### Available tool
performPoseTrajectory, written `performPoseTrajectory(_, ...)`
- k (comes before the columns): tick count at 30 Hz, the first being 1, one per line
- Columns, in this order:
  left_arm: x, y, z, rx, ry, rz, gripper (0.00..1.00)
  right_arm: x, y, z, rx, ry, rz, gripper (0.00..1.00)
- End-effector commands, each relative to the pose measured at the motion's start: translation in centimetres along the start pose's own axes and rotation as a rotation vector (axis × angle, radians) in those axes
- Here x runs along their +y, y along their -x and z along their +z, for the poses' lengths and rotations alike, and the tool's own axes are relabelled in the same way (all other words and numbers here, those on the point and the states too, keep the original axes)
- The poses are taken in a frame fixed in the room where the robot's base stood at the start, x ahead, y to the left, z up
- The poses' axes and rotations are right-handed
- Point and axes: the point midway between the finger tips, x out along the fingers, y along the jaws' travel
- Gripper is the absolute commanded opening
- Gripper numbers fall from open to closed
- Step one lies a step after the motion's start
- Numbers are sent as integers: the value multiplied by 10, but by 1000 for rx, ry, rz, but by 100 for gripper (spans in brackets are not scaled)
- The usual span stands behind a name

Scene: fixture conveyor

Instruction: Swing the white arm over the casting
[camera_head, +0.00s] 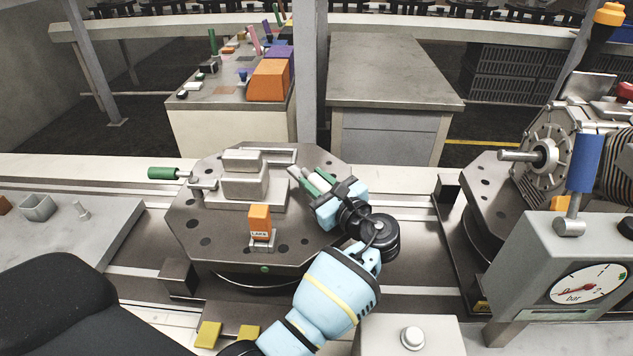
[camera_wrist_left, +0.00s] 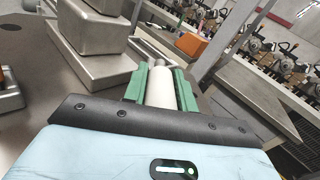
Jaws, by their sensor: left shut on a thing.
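The casting (camera_head: 243,182) is a grey stepped block on the dark octagonal plate (camera_head: 205,225); its side also shows at upper left in the left wrist view (camera_wrist_left: 92,65). My left gripper (camera_head: 313,181) is at the plate's right edge, to the right of the casting and apart from it. Its green fingers are shut on the white arm, a pale round bar that shows between them in the left wrist view (camera_wrist_left: 160,86). In the head view the fingers hide much of the bar. My right gripper is not in view.
A gauge box (camera_head: 560,255) with a blue-handled lever (camera_head: 585,163) is at right. A workbench (camera_head: 385,75) stands behind.

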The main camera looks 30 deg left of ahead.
Motion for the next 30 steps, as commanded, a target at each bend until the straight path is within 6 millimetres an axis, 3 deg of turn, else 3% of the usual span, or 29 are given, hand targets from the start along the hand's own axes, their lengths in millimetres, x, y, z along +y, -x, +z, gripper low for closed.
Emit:
performPoseTrajectory(8, 0, -1, 2, -3, 1, 2, 0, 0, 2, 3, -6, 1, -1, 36)
performPoseTrajectory(9, 0, -1, 2, -3, 1, 2, 30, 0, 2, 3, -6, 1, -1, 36)
performPoseTrajectory(14, 0, -1, 1, -2, 1, 1, 49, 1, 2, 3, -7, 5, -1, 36)
performPoseTrajectory(30, 1, -3, 1, 0, 0, 0, 49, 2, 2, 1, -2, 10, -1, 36)
